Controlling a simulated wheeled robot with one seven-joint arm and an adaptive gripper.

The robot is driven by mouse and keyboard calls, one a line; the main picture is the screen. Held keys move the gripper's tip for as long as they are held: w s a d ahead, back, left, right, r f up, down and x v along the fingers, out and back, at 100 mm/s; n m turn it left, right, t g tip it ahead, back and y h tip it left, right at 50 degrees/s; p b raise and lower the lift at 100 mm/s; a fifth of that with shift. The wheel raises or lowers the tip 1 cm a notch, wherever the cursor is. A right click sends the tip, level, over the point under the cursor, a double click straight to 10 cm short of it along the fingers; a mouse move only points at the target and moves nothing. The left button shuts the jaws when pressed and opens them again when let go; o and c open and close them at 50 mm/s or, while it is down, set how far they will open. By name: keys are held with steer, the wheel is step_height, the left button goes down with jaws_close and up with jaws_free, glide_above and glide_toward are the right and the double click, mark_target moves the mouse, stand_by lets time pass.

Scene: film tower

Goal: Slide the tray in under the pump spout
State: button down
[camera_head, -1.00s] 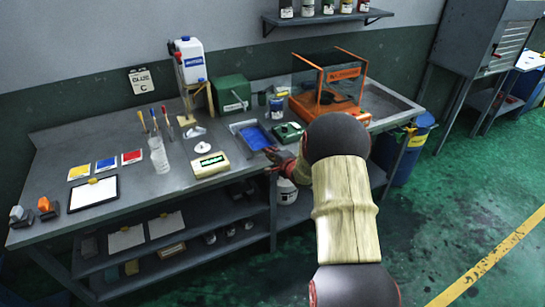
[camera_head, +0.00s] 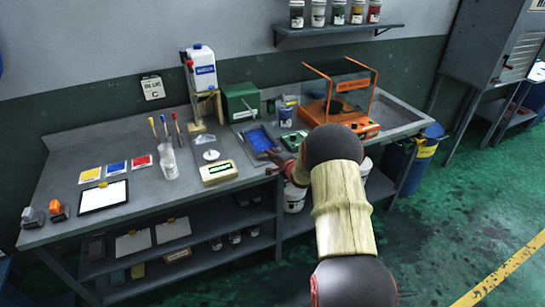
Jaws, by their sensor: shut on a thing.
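A shallow grey tray (camera_head: 239,137) with blue contents lies on the workbench, right of centre. My gripper (camera_head: 275,154) is at the tray's near right corner, shut on its edge; the fingertips are small and partly hidden by my arm. The white pump bottle (camera_head: 203,70), with a blue label and red parts on top, stands on a wooden stand (camera_head: 205,104) at the back, left of the tray. The spout is too small to make out clearly. The tray is apart from the stand, in front of it and to its right.
A green box (camera_head: 240,101) stands behind the tray. A beige scale (camera_head: 218,173) is to its left front, a small green device (camera_head: 292,142) to its right. An orange-framed case (camera_head: 338,90) stands further right. A clear beaker (camera_head: 169,160) is left of the scale.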

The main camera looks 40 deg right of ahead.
steer(key=shift+r, duration=0.1)
steer(key=c, duration=1.7)
jaws_free()
steer(key=shift+c, duration=0.2)
steer(key=shift+s, duration=0.15)
steer(key=v, duration=1.1)
steer(key=shift+s, duration=0.35)
